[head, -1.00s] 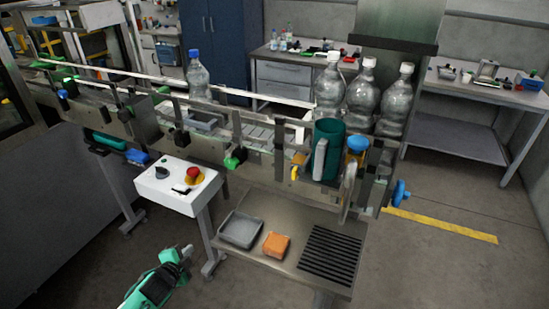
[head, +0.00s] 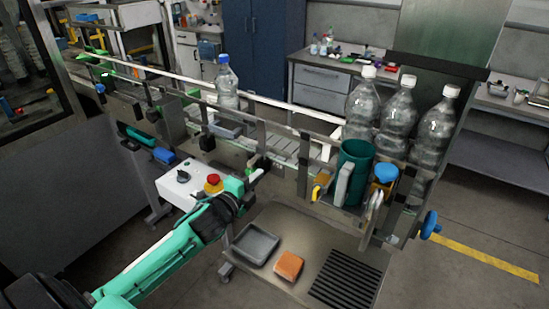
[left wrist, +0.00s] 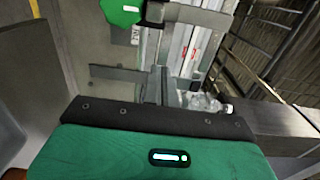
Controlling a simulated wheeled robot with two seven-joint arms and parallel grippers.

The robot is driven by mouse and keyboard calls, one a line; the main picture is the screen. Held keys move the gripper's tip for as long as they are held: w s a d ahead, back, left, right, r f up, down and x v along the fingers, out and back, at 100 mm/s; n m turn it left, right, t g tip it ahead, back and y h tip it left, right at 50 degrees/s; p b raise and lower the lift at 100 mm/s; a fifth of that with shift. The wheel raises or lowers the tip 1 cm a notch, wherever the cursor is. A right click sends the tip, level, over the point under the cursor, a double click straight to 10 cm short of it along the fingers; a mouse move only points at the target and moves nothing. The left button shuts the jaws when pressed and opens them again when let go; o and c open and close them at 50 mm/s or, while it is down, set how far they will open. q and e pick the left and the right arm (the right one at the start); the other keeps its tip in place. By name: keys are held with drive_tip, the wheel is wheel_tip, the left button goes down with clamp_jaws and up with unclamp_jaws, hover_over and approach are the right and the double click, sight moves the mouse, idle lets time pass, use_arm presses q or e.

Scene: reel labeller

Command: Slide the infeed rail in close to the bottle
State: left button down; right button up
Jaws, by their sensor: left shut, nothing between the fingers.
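A clear bottle with a blue cap (head: 227,88) stands upright on the conveyor, between the guide rails. The near rail (head: 275,125), a long grey bar, runs along the front of the conveyor with a gap to the bottle. My left gripper (head: 257,177) is shut and empty, in front of the conveyor beside a rail bracket; I cannot tell whether it touches. The left wrist view shows its green housing, the conveyor, a green knob (left wrist: 122,10) at the top and a clear bottle lying sideways in the picture (left wrist: 205,103). My right gripper is out of view.
A control box (head: 178,187) with a red button (head: 213,183) stands close under my left arm. A grey tray (head: 256,246) and an orange block (head: 289,265) lie on the lower table. Three large bottles (head: 397,125) stand at the right end.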

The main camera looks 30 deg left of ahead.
sight(280, 155)
use_arm(q)
drive_tip(key=w+p, duration=0.3)
drive_tip(key=w, duration=0.6)
drive_tip(key=shift+d, duration=0.35)
drive_tip(key=shift+w, duration=1.15)
drive_tip(key=shift+w+d, duration=0.15)
drive_tip(key=shift+w, duration=0.45)
drive_tip(key=shift+s, duration=0.1)
